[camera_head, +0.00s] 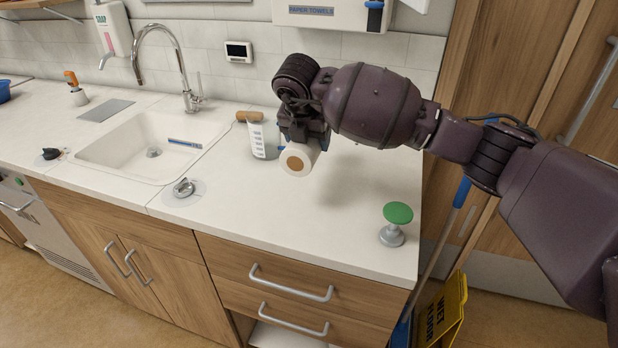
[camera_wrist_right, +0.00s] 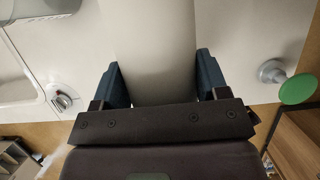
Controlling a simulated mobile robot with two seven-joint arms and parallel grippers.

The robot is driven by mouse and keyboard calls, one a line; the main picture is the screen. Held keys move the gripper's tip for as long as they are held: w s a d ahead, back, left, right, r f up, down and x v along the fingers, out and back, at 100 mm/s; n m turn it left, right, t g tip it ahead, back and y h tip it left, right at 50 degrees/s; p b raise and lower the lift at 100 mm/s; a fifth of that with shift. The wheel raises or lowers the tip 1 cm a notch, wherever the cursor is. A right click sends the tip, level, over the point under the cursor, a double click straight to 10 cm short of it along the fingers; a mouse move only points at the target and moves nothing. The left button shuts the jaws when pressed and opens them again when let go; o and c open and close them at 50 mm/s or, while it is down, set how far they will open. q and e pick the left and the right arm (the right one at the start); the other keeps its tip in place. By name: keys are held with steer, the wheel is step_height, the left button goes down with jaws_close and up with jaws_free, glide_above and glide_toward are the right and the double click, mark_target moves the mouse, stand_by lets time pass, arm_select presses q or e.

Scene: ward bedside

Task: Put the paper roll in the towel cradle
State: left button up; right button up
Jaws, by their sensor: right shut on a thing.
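The paper roll (camera_head: 299,160) is white with a brown core end that faces the front. In the right wrist view the roll (camera_wrist_right: 155,60) fills the space between the two dark blue fingers of my right gripper (camera_wrist_right: 160,82). The white paper towel holder (camera_head: 335,14), labelled "PAPER TOWELS", is on the wall above; its top is cut off by the frame. I cannot make out the cradle itself. My left gripper is not in view.
A green-topped knob (camera_head: 397,215) stands near the counter's right front. The sink (camera_head: 133,150) and tap (camera_head: 187,85) are to the left. The counter's front middle (camera_head: 290,225) is clear.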

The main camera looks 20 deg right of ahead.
step_height(320, 180, down, 11)
steer(key=shift+r+b, duration=0.15)
steer(key=shift+b, duration=0.4)
steer(key=o, duration=1.1)
